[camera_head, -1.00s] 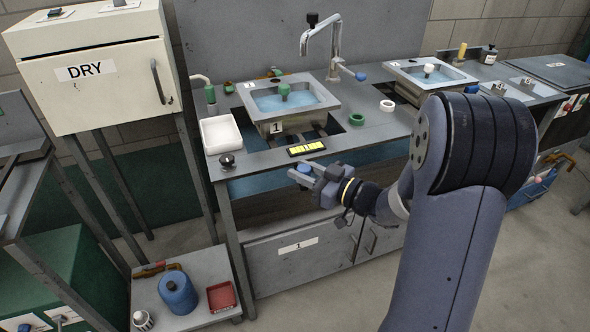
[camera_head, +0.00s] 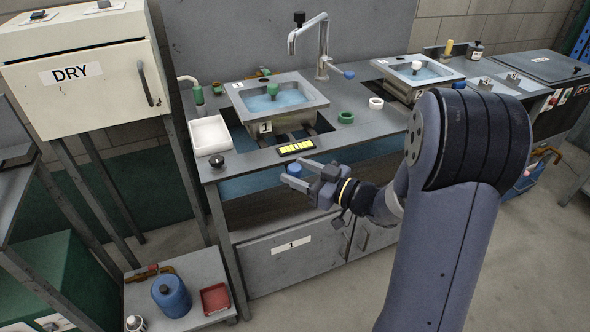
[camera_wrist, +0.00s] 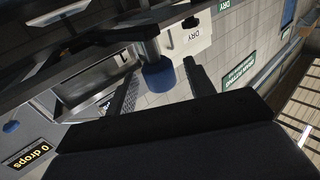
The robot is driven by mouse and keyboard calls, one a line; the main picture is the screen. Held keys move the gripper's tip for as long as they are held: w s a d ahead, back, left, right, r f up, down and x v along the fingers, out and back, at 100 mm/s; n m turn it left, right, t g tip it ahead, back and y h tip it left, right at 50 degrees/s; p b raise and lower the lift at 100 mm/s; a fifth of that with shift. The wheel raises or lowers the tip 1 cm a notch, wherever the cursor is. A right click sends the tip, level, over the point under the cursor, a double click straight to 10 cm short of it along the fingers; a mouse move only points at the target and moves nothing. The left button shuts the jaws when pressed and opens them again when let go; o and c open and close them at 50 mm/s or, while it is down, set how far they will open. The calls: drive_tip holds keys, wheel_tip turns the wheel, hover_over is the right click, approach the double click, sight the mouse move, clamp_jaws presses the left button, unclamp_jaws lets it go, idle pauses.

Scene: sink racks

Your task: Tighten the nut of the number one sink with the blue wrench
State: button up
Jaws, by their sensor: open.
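Sink one (camera_head: 285,113), a grey basin with blue water and a green stopper, sits in the counter under a chrome tap. Its underside and nut are not clear. My gripper (camera_head: 298,173) is open just in front of the counter edge, below the yellow display (camera_head: 297,147). A blue cylinder (camera_head: 293,169) shows at its fingertips. In the wrist view the blue cylinder (camera_wrist: 159,76) hangs from a grey shaft between the two spread fingers, with gaps at the sides. I cannot tell whether it is part of the blue wrench. No wrench is clearly recognisable.
A white tray (camera_head: 211,135) and green and white rings (camera_head: 376,103) lie by sink one. A second sink (camera_head: 418,72) stands right. A low shelf at left holds a blue jug (camera_head: 171,297) and red tray (camera_head: 215,298). The display (camera_wrist: 27,157) reads "0 drops". Floor is clear in front.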

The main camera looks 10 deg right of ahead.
drive_tip(key=v, duration=0.9)
drive_tip(key=shift+s+d, duration=0.15)
drive_tip(key=x, duration=1)
drive_tip(key=shift+a, duration=0.2)
drive_tip(key=shift+w+a, duration=0.3)
drive_tip(key=shift+a, duration=0.05)
drive_tip(key=shift+s, duration=0.1)
